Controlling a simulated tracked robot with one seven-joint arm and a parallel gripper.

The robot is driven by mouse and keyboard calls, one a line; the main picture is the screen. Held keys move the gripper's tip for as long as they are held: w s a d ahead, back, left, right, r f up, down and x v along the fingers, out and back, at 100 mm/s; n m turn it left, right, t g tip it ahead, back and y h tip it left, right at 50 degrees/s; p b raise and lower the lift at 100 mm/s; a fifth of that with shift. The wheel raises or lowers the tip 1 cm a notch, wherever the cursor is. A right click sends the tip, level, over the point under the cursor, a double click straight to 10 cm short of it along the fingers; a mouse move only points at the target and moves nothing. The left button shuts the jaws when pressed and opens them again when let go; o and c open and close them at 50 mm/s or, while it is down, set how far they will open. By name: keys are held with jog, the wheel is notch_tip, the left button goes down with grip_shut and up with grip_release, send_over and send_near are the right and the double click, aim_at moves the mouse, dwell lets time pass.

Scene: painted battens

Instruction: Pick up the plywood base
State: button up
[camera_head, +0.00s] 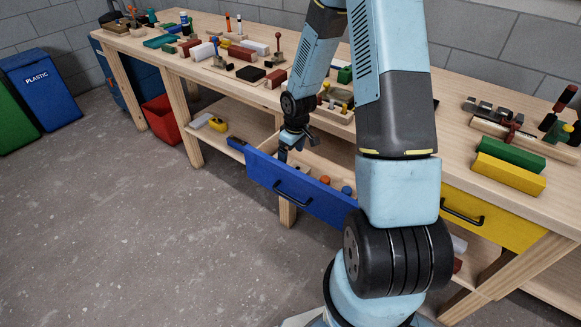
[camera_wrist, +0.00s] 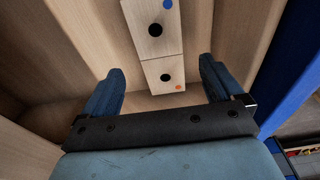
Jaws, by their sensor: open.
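A pale plywood piece with black round holes, which looks like the plywood base (camera_wrist: 150,45), lies in the open blue drawer (camera_head: 308,200). A seam crosses it, with a blue dot on its far part and an orange dot on its near part; I cannot tell whether it is one piece or two. My gripper (camera_wrist: 160,78) is open, with one finger on each side of the near end in the wrist view and nothing gripped.
Pale wooden drawer walls (camera_wrist: 262,45) stand close on both sides of my fingers. Orange and blue round items (camera_head: 324,180) sit farther right in the drawer. The workbench (camera_head: 215,82) above holds many blocks and tools. The floor (camera_head: 120,220) at left is clear.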

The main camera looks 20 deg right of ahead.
aim_at(289, 163)
jog(key=shift+w+a+f, duration=0.15)
jog(key=shift+w+f, duration=0.05)
jog(key=shift+f, duration=1.25)
jog(key=shift+w+a+f, duration=0.1)
jog(key=shift+w+f, duration=0.05)
jog(key=shift+f, duration=1.25)
jog(key=c, duration=1.1)
jog(key=shift+r, duration=0.15)
